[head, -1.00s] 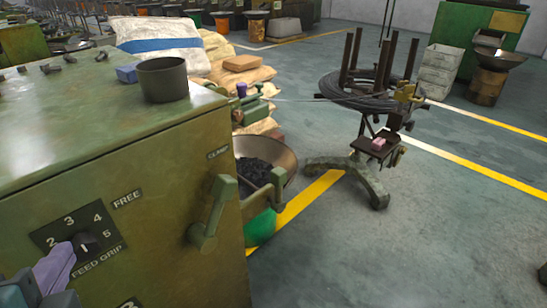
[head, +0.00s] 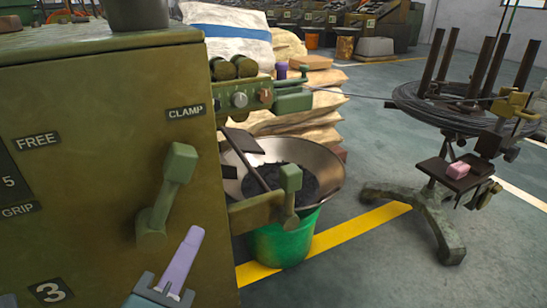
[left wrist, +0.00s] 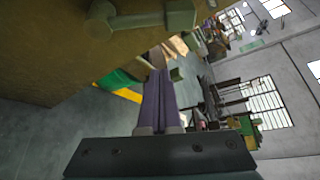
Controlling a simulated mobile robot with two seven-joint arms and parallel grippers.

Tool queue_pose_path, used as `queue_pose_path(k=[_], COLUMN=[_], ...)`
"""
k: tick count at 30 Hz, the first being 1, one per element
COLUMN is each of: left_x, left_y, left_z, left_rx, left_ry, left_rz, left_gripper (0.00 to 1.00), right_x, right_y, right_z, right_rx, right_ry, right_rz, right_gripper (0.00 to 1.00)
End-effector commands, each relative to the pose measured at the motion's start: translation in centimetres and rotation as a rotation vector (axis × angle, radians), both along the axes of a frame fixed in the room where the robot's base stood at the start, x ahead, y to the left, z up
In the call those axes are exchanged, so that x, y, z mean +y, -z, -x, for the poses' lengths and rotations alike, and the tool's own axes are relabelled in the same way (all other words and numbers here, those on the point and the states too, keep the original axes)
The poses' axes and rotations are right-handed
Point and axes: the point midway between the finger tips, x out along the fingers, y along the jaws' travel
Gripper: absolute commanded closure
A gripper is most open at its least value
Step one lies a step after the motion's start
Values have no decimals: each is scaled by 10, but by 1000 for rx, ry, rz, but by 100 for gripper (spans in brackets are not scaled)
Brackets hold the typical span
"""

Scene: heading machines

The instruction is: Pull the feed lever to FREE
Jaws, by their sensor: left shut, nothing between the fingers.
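The green feed lever (head: 172,180) is on the front of the olive machine (head: 90,110). Its handle leans up and right, toward the CLAMP plate (head: 186,111). The FREE plate (head: 37,141) is to its left. My left gripper (head: 193,236) has purple fingers, shut and empty, just below and right of the lever, apart from it in the picture. In the left wrist view the fingers (left wrist: 160,98) lie together, and the lever (left wrist: 140,20) shows at the top, beyond them. My right gripper is not in view.
A second green-knobbed arm (head: 290,185) juts out right of the machine, before a metal bowl (head: 325,165) on a green bucket (head: 285,240). A wire coil stand (head: 430,215) stands at the right. Grey floor (head: 390,275) is open at the lower right.

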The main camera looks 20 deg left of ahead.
Motion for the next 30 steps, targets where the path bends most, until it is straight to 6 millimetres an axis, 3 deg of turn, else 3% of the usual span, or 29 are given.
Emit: queue_pose_path(k=[8, 21, 24, 30], left_x=[7, 39, 50, 63], left_y=[4, 26, 14, 6], left_z=[-16, -93, -81, -71], left_rx=[-4, -3, 1, 0], left_ry=[-1, -1, -2, -2], left_rz=[-1, 1, 0, 1], left_gripper=[100, 100, 100, 100], right_x=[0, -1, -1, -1], right_y=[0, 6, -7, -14], right_z=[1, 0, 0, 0], right_rx=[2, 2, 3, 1], right_ry=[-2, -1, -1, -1], right_rz=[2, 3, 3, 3], right_gripper=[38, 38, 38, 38])
